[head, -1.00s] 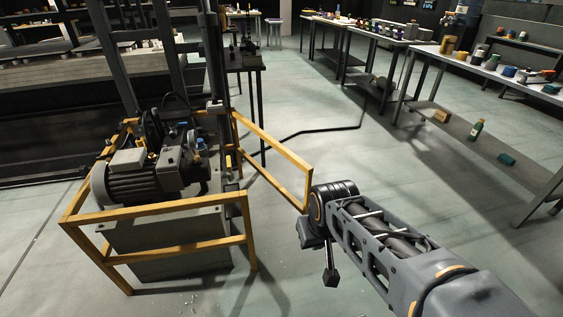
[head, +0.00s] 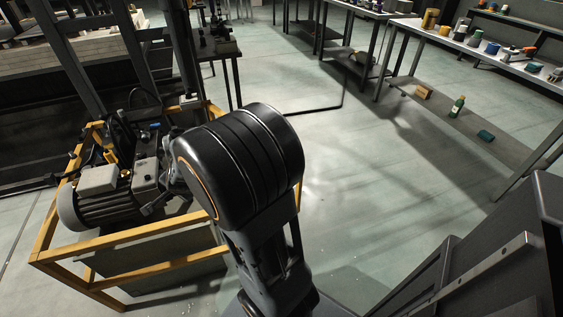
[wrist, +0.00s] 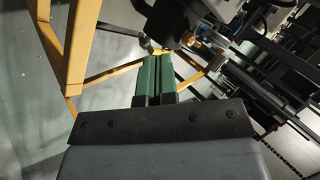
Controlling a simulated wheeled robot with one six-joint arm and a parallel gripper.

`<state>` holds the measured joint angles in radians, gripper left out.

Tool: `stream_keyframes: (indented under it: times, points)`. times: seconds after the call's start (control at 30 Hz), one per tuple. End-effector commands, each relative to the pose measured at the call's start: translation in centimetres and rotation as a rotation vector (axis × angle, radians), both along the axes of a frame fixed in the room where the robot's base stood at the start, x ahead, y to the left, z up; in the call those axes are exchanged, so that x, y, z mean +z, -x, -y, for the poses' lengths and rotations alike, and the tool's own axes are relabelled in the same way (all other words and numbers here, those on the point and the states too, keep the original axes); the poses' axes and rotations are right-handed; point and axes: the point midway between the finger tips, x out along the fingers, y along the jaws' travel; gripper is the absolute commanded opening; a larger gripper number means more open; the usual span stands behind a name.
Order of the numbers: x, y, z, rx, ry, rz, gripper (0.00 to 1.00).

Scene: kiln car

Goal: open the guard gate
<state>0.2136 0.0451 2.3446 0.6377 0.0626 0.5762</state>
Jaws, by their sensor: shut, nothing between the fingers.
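The yellow guard frame (head: 125,240) stands around a motor and pump unit at the left of the head view. My arm covers most of its right side. A short yellow piece (head: 298,195) shows right of my arm and appears to be the outer end of the gate; the rest is hidden. In the wrist view my gripper (wrist: 160,58) has its green fingers shut and empty. Yellow bars, one upright at left (wrist: 75,50), lie beyond and beside the fingers; I cannot tell which belong to the gate or whether the fingers touch one.
The motor (head: 100,200) and its fittings fill the guard frame. A long table (head: 450,40) with several small items stands at the upper right, with a lower shelf (head: 430,100). The floor (head: 350,180) between table and guard is clear.

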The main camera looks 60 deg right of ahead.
Motion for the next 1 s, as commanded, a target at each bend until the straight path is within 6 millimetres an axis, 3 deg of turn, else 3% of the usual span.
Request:
stream_keyframes:
  times: [0.03,0.07,0.17,0.2,0.33,0.5,0.6,0.77,1.0]
  points:
    - [-0.5,-0.9,3.2,-0.223,-0.049,0.035,0.00]
    - [-1.0,-1.2,5.2,-0.358,-0.069,0.064,0.00]
    - [-3.2,-0.4,11.3,-0.787,-0.102,0.161,0.00]
    - [-4.1,0.6,13.5,-0.942,-0.097,0.197,0.00]
    - [-6.4,5.0,18.8,-1.356,-0.030,0.303,0.00]
    - [-8.0,10.2,21.8,-1.679,0.094,0.403,0.00]
    - [-8.5,12.0,22.6,-1.768,0.144,0.434,0.00]
    - [-9.6,13.2,24.2,-1.816,0.174,0.452,0.00]
    - [-11.9,14.1,28.0,-1.816,0.174,0.453,0.00]
